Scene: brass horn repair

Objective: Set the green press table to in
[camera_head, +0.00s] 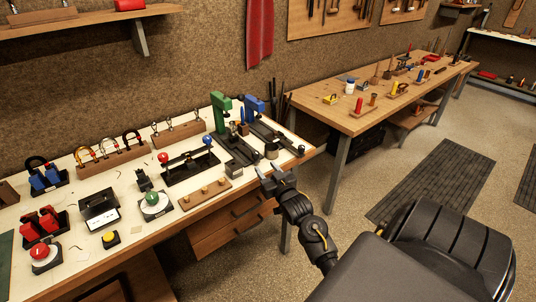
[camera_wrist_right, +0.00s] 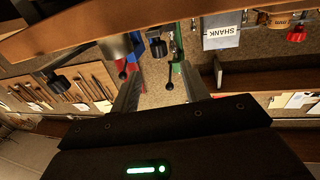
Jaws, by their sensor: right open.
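The green press (camera_head: 222,114) stands upright toward the right end of the white bench, with a dark slide table (camera_head: 238,150) reaching from its foot toward the bench's front edge. I cannot tell how far in or out this table sits. My right gripper (camera_head: 277,180) is open and empty, just off the bench's front edge, to the right of and nearer than the green press, touching nothing. In the right wrist view its two fingers (camera_wrist_right: 161,75) are spread, with a thin lever ending in a black ball (camera_wrist_right: 169,85) seen between them. My left gripper is not in view.
A blue press (camera_head: 254,106) with a long dark rail stands close right of the green one. A grey cylinder (camera_head: 271,150) stands near the bench edge. A wooden peg block (camera_head: 205,193) and a red-and-blue-knobbed fixture (camera_head: 188,166) lie to the left. The floor at right is clear.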

